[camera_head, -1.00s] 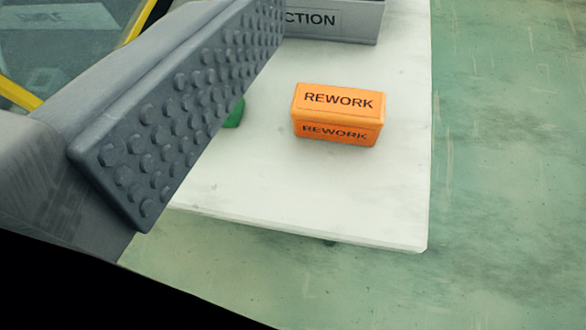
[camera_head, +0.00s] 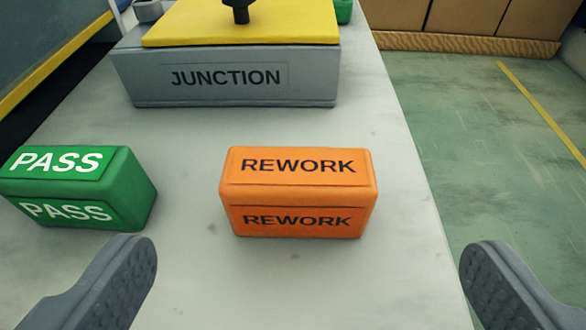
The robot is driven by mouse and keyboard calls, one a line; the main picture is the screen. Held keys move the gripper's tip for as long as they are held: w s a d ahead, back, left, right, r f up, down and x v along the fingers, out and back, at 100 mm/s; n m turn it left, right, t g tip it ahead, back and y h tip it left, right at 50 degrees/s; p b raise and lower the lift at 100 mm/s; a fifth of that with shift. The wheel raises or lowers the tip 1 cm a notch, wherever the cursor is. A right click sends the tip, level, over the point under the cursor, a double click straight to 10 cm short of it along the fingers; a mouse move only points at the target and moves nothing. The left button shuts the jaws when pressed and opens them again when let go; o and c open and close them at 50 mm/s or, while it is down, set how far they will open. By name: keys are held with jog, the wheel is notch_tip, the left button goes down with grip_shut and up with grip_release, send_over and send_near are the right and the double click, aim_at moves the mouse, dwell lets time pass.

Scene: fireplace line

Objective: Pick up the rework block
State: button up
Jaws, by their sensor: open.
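The rework block (camera_head: 298,192) is orange, with REWORK in black on its top and front faces. It stands on the white table top (camera_head: 400,270), near the middle of the view. My gripper (camera_head: 312,275) is open and empty, with one dark studded finger at the lower left and the other at the lower right. The block lies ahead of the fingers and between them in the picture, touching neither.
A green PASS block (camera_head: 80,187) stands left of the rework block, close ahead of the left finger. A grey JUNCTION box (camera_head: 225,78) with a yellow top stands behind. The table's right edge runs beside the right finger. Cardboard boxes (camera_head: 465,20) stand on a pallet at the back right.

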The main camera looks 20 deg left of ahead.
aim_at(299, 154)
jog(key=b+x, duration=0.1)
jog(key=x, duration=0.4)
jog(key=shift+d+f, duration=0.1)
jog(key=shift+a+r+b+x, duration=0.2)
jog(key=shift+b+x, duration=0.15)
jog(key=shift+x, duration=1)
jog(key=shift+a+r+b+x, duration=0.15)
jog(key=shift+b+x, duration=0.2)
jog(key=shift+x, duration=1)
jog(key=shift+w+d, duration=0.1)
jog(key=shift+r, duration=0.1)
jog(key=c, duration=1.1)
